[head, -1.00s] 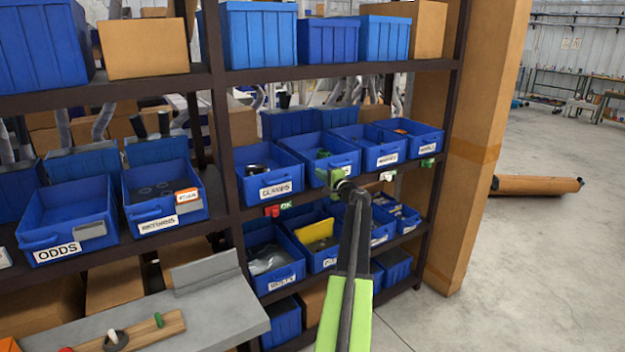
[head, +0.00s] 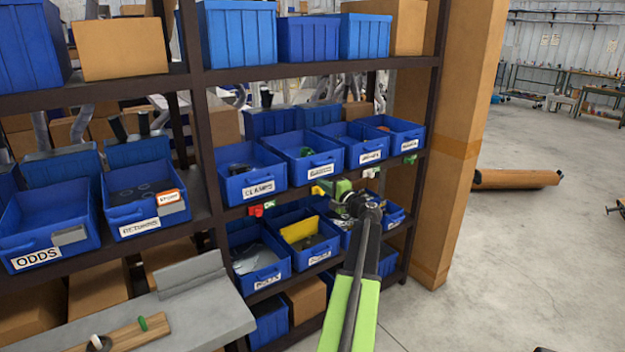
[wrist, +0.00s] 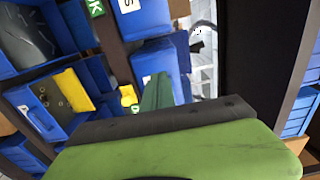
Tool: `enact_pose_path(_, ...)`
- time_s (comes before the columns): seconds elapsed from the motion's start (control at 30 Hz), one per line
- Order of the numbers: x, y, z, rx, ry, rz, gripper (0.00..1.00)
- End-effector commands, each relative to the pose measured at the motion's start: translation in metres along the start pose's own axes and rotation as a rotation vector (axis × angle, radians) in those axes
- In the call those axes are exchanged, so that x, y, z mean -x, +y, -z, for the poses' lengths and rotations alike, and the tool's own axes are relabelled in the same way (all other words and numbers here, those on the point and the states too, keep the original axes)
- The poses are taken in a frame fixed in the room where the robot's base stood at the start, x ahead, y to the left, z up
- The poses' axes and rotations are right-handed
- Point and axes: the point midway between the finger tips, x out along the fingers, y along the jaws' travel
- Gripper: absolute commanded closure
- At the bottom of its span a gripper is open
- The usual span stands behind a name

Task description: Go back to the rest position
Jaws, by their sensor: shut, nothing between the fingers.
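My gripper (head: 328,188) is at the end of my green and black arm, in front of the shelf rack in the head view. It is shut and holds nothing. It hangs just in front of the shelf edge below the row of labelled blue bins. In the wrist view a green finger (wrist: 156,92) shows beyond the dark and green body of the gripper, with blue bins behind it. The CLAMPS bin (head: 250,175) is left of the gripper. The bin to its right (head: 305,160) is behind and above the gripper.
The dark shelf rack (head: 196,120) fills the left and middle. A yellow piece (head: 300,229) stands in a lower bin. A grey bench (head: 200,312) is at lower left. A cardboard-coloured column (head: 465,150) bounds the rack at right. Open floor (head: 530,260) lies further right, with a brown roll (head: 515,179).

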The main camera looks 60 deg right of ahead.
Motion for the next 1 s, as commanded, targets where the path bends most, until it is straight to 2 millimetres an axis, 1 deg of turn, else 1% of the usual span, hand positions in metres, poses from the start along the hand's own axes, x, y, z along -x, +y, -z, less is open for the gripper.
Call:
enact_pose_path(0.03,0.007,0.0,-0.001,0.0,0.001,0.0,1.0)
enact_pose_path(0.13,0.012,0.0,-0.001,0.0,0.0,0.0,1.0)
enact_pose_path(0.47,0.01,0.001,-0.004,0.001,-0.006,-0.002,1.0)
enact_pose_path(0.53,0.004,0.003,-0.018,0.011,-0.028,-0.013,1.0)
enact_pose_path(0.57,-0.001,0.005,-0.029,0.019,-0.046,-0.022,1.0)
enact_pose_path(0.67,-0.024,0.019,-0.09,0.067,-0.144,-0.076,1.0)
enact_pose_path(0.7,-0.034,0.027,-0.122,0.095,-0.196,-0.105,1.0)
enact_pose_path(0.77,-0.046,0.04,-0.174,0.14,-0.281,-0.152,1.0)
enact_pose_path(0.8,-0.052,0.049,-0.208,0.172,-0.338,-0.183,1.0)
enact_pose_path(0.87,-0.058,0.063,-0.259,0.223,-0.424,-0.23,1.0)
enact_pose_path(0.9,-0.06,0.072,-0.294,0.259,-0.482,-0.263,1.0)
enact_pose_path(0.97,-0.059,0.087,-0.345,0.315,-0.571,-0.311,1.0)
enact_pose_path(1.0,-0.056,0.097,-0.38,0.354,-0.632,-0.343,1.0)
